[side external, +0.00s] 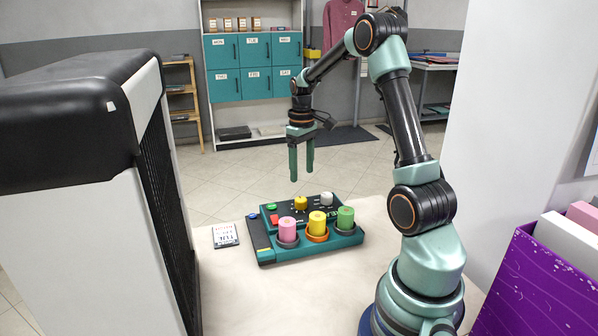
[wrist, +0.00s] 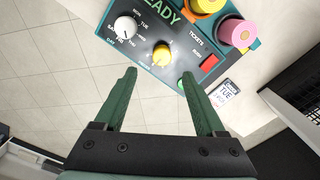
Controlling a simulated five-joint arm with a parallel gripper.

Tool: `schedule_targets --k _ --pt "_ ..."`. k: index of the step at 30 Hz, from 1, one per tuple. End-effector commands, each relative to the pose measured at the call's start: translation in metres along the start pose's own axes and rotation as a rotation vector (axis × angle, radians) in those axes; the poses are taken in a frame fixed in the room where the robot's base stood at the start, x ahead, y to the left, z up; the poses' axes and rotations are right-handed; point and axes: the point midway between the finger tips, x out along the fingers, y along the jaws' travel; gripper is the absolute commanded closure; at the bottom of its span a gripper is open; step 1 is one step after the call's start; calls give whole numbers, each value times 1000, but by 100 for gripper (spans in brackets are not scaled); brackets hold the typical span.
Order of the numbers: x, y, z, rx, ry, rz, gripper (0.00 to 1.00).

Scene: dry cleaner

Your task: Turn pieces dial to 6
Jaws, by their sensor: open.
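The teal and black control panel (side external: 258,240) sits on the pale counter and also shows in the wrist view (wrist: 191,50). Its yellow dial (side external: 300,202), also in the wrist view (wrist: 161,54), has small marks around it too small to read. A white dial (side external: 327,198) beside it has day names around it in the wrist view (wrist: 126,27). My gripper (side external: 301,177) is open and empty above the panel, fingers pointing down.
Pink (side external: 287,230), yellow (side external: 317,223) and green (side external: 345,218) cylinders stand in holders along the panel's front. A red button (wrist: 208,63) and a green button (wrist: 187,82) are near the yellow dial. A printed card (side external: 225,235) lies left of the panel. A purple box (side external: 530,290) stands right.

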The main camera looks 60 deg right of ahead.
Motion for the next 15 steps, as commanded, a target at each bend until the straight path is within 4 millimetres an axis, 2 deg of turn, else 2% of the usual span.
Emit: schedule_targets --k 3,9,15 --pt "25 -2 1 0 -5 -2 28" --pt "61 -3 0 0 -4 -2 28" --pt "81 -3 -1 0 -1 0 28"
